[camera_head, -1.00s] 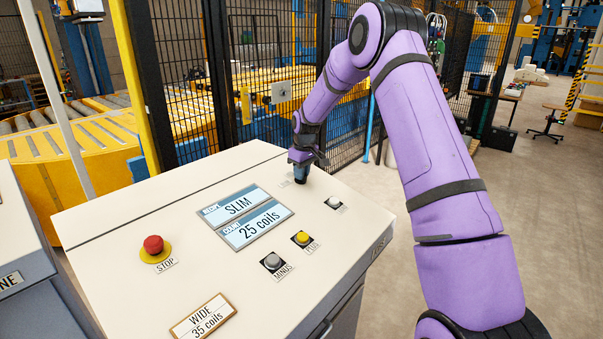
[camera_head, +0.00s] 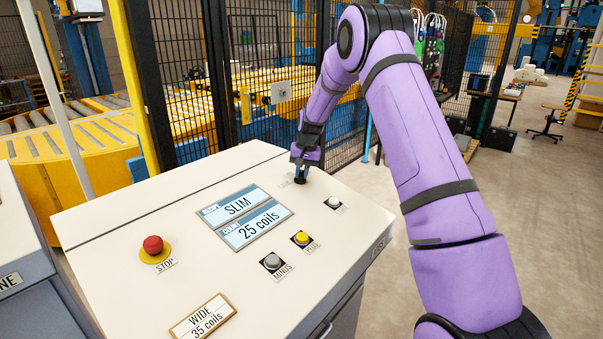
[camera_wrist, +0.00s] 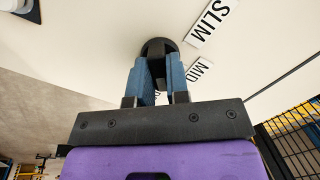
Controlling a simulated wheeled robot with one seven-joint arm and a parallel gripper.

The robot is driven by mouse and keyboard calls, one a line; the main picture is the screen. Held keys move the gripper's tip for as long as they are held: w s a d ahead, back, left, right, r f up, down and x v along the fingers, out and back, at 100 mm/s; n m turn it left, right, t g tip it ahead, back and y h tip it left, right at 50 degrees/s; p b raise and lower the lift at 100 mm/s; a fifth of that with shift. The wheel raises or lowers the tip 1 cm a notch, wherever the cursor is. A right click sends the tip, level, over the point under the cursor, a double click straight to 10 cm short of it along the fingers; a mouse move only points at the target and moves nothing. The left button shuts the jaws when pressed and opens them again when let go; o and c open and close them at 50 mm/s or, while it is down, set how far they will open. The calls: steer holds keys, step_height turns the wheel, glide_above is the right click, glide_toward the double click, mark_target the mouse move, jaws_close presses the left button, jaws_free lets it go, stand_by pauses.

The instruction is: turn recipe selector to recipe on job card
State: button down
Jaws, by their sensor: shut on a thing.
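My gripper (camera_head: 301,176) is over the upper right of the sloped panel. In the wrist view my gripper (camera_wrist: 160,80) has its blue fingers shut on the round black recipe selector (camera_wrist: 158,47). Labels SLIM (camera_wrist: 212,20) and MID (camera_wrist: 199,73) sit beside the knob; another label is mostly hidden behind the fingers. The knob's pointer direction is not clear. The display (camera_head: 238,206) reads SLIM, and the one below (camera_head: 256,226) reads 25 coils. The job card (camera_head: 203,318) at the panel's lower edge reads WIDE, 35 coils.
The panel carries a red STOP button (camera_head: 153,245) on a yellow base, a grey MINUS button (camera_head: 271,261), a yellow PLUS button (camera_head: 302,238) and a white button (camera_head: 333,202). A black mesh fence (camera_head: 270,80) stands behind the panel.

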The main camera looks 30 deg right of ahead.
mark_target(308, 184)
steer(key=shift+m, duration=0.9)
steer(key=c, duration=1.1)
jaws_free()
steer(key=shift+r, duration=0.1)
step_height(308, 184, up, 10)
steer(key=s+d, duration=0.1)
steer(key=shift+d+r, duration=0.25)
steer(key=shift+d, duration=0.05)
steer(key=shift+s, duration=0.1)
